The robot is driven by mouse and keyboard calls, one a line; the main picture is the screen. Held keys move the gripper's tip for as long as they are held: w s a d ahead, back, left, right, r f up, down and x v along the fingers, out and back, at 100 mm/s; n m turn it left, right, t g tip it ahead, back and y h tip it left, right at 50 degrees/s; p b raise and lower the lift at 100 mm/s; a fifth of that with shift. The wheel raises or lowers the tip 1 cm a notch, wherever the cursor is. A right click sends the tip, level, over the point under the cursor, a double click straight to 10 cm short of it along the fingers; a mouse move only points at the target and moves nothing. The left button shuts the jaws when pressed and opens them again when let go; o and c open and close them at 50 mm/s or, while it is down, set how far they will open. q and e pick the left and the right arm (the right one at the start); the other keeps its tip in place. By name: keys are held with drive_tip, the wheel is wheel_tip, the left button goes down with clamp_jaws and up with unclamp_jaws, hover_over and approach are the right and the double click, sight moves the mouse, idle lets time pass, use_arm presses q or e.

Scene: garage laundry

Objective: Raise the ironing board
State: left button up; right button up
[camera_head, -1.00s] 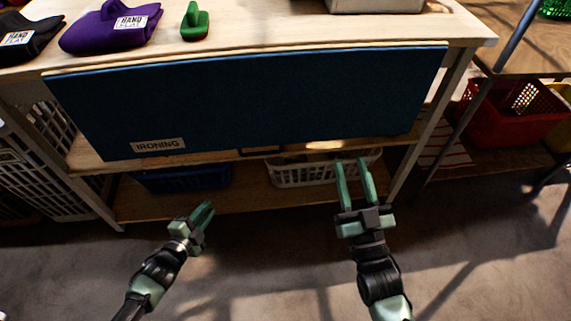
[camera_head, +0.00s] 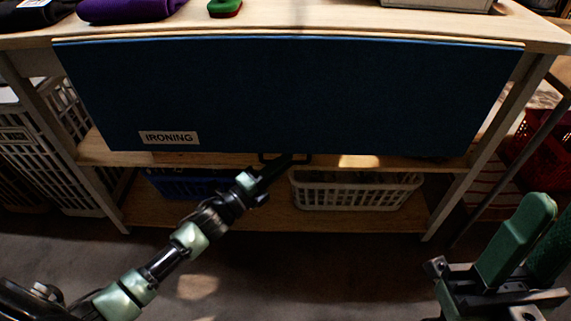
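The ironing board (camera_head: 290,95) is a dark blue panel with an "IRONING" label (camera_head: 169,138). It hangs down flat against the front of the wooden table, its upper edge along the tabletop. A small dark handle (camera_head: 300,160) shows at the middle of its lower edge. My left gripper (camera_head: 280,164) reaches up to the lower edge beside the handle. Its fingers are dark and small there, so I cannot tell whether they are shut on the handle. My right gripper (camera_head: 527,240) is at the lower right, apart from the board, its fingers spread with a gap.
The wooden table (camera_head: 400,22) has folded purple cloth (camera_head: 130,10) and a green brush (camera_head: 225,8) on top. A white basket (camera_head: 355,190) and a blue basket (camera_head: 190,184) stand on the lower shelf. A red basket (camera_head: 530,140) is at right. The floor in front is clear.

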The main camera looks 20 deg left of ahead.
use_arm(q)
drive_tip(key=shift+w+d, duration=0.2)
drive_tip(key=shift+w, duration=0.2)
clamp_jaws()
idle(1.2)
